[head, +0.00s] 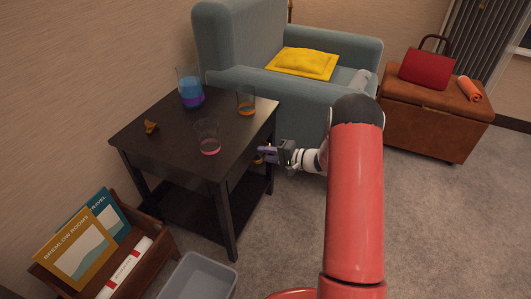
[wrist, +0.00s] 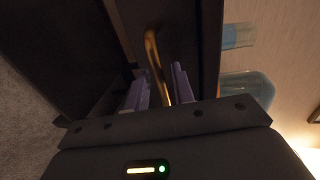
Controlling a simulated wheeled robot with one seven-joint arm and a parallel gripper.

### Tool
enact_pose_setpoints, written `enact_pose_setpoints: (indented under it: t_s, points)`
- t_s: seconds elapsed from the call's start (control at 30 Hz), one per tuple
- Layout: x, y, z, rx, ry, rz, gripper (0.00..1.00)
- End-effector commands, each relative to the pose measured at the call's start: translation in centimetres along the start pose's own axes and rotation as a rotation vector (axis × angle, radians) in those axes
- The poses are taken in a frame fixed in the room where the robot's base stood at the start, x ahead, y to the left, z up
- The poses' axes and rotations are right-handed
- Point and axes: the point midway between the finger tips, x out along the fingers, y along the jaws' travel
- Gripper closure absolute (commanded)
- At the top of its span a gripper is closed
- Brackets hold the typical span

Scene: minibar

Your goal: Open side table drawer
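The dark side table (head: 155,152) stands left of centre in the head view, with its drawer side facing my arm. In the wrist view the dark drawer front (wrist: 186,35) carries a curved brass handle (wrist: 154,62). A bit of the handle also shows beside my fingertips in the head view. My gripper (head: 265,155) is at the table's right side, just below the top. In the wrist view its two purple fingers (wrist: 159,92) are apart, with the handle passing between them. I see a gap beside the handle. No open drawer gap shows.
Glasses with blue (head: 191,93), orange (head: 246,102) and pink (head: 208,139) contents stand on the tabletop. A blue-grey armchair (head: 225,50) is behind. A brown ottoman (head: 420,125) is at right. A wooden magazine box (head: 150,258) and grey bin (head: 200,278) stand in front.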

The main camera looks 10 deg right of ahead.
Motion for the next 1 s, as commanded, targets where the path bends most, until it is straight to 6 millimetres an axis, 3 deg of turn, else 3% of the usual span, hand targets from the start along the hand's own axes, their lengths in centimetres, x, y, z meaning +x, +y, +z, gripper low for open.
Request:
enact_pose_setpoints:
  t_s: [0.33,0.53,1.0]
  points:
    - [0.5,0.0,0.0,0.000,0.000,0.000,0.77]
    - [0.5,0.0,0.0,0.000,0.000,0.001,1.00]
    - [-0.5,0.4,-0.1,0.000,0.002,0.001,1.00]
